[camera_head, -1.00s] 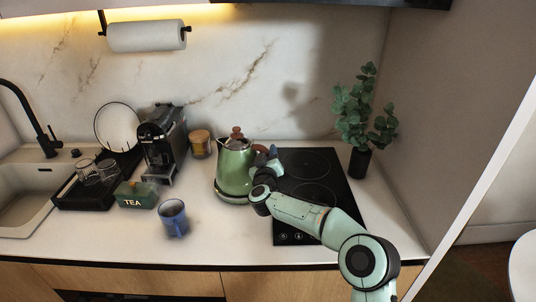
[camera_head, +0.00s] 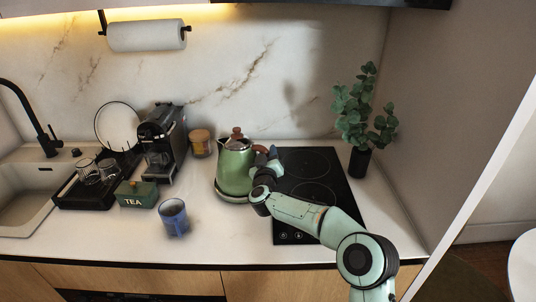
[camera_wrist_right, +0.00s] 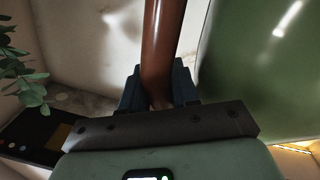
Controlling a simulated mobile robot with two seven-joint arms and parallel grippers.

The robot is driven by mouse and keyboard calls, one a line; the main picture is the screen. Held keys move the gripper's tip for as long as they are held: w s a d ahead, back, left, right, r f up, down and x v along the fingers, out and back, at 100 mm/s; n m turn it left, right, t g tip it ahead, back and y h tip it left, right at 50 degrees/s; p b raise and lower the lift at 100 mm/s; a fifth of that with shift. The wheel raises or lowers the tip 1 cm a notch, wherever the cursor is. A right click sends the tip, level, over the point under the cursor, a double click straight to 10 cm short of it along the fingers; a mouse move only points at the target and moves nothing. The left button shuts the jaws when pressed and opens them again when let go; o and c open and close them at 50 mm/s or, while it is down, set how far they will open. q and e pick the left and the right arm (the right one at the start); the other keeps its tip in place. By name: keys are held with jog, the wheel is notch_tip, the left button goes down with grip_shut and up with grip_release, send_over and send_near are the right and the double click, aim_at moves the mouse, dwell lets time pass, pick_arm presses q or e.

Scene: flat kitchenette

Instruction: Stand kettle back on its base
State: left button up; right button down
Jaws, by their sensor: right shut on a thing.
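The green kettle (camera_head: 235,170), with a brown lid knob, stands nearly upright at the left edge of the hob. Its round base (camera_head: 229,197) shows as a rim below it, mostly at the lower left. I cannot tell whether the kettle rests fully on the base or is slightly above it. My right gripper (camera_head: 266,161) is at the kettle's right side, shut on its brown handle. In the right wrist view the handle (camera_wrist_right: 162,45) runs between the dark fingers (camera_wrist_right: 160,88), with the green kettle body (camera_wrist_right: 255,70) to the right. My left gripper is out of view.
A blue mug (camera_head: 173,217) and a green tea box (camera_head: 137,194) stand left of the kettle. A coffee machine (camera_head: 162,142) and an amber jar (camera_head: 200,143) are behind. The black hob (camera_head: 312,190) and a potted plant (camera_head: 361,160) are right.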

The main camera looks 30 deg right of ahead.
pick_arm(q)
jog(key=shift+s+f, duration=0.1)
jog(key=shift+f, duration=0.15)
pick_arm(e)
jog(key=shift+f, duration=0.1)
jog(key=c, duration=1.1)
grip_release()
jog(key=shift+a+f, duration=0.1)
jog(key=shift+f, duration=0.45)
pick_arm(q)
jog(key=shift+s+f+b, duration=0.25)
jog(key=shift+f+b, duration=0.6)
jog(key=shift+b, duration=0.05)
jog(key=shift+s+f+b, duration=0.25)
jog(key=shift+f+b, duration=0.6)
jog(key=shift+b, duration=0.05)
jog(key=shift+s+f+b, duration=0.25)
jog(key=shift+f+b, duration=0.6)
jog(key=shift+b, duration=0.05)
pick_arm(e)
jog(key=v, duration=1.1)
jog(key=shift+r, duration=0.15)
